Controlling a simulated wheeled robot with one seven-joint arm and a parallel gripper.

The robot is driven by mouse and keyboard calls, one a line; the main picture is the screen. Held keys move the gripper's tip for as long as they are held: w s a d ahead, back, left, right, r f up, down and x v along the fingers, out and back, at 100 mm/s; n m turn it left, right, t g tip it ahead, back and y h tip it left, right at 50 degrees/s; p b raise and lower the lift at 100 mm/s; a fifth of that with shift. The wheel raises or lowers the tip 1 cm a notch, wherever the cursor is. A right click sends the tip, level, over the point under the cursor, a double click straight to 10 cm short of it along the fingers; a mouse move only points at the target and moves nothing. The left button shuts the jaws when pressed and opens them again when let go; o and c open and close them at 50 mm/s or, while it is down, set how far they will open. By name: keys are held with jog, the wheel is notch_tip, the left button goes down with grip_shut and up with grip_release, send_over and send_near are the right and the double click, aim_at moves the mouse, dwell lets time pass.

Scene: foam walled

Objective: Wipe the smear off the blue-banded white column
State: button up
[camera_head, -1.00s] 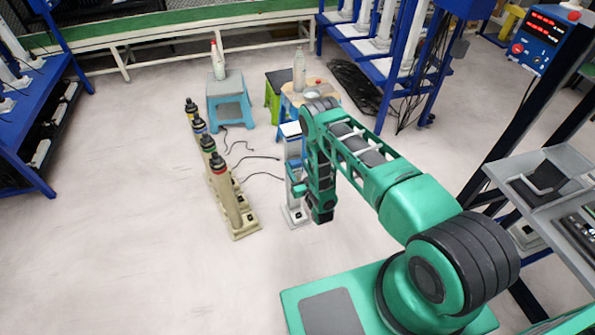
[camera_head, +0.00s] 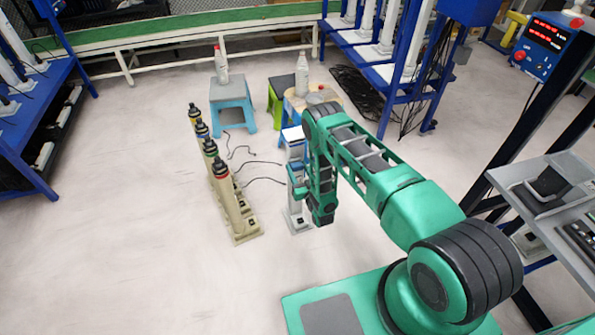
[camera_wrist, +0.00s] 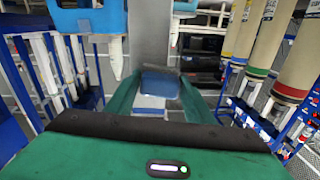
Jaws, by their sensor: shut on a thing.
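The blue-banded white column (camera_head: 291,152) stands upright on the floor, partly hidden behind my arm. In the wrist view, which is upside down, the column (camera_wrist: 151,35) rises as a grey upright in the middle. My gripper (camera_head: 297,186) is beside the column at about mid-height. In the wrist view its green fingers (camera_wrist: 160,92) are closed around what looks like a blue pad (camera_wrist: 160,82), close against the column. A white patch shows just below the blue. I cannot make out the smear, nor tell for certain whether the pad touches the column.
A row of beige columns (camera_head: 229,205) with coloured bands stands just left of the column. A blue stool (camera_head: 230,93) with a bottle (camera_head: 220,66) and a low table with a bottle (camera_head: 302,74) stand behind. Cables lie on the floor. Open floor is at front left.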

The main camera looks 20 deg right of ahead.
aim_at(294, 161)
jog(key=shift+w+a, duration=0.2)
jog(key=shift+w, duration=1.8)
dwell(0.5)
jog(key=shift+d, duration=0.1)
jog(key=shift+w+d, duration=0.2)
jog(key=shift+d, duration=0.75)
jog(key=shift+w+d, duration=0.2)
jog(key=shift+d, duration=0.7)
jog(key=shift+s+a, duration=0.1)
jog(key=shift+a, duration=1.95)
jog(key=shift+s+d, duration=0.2)
jog(key=shift+s, duration=1.35)
jog(key=shift+s+d, duration=0.15)
jog(key=shift+s, duration=1.35)
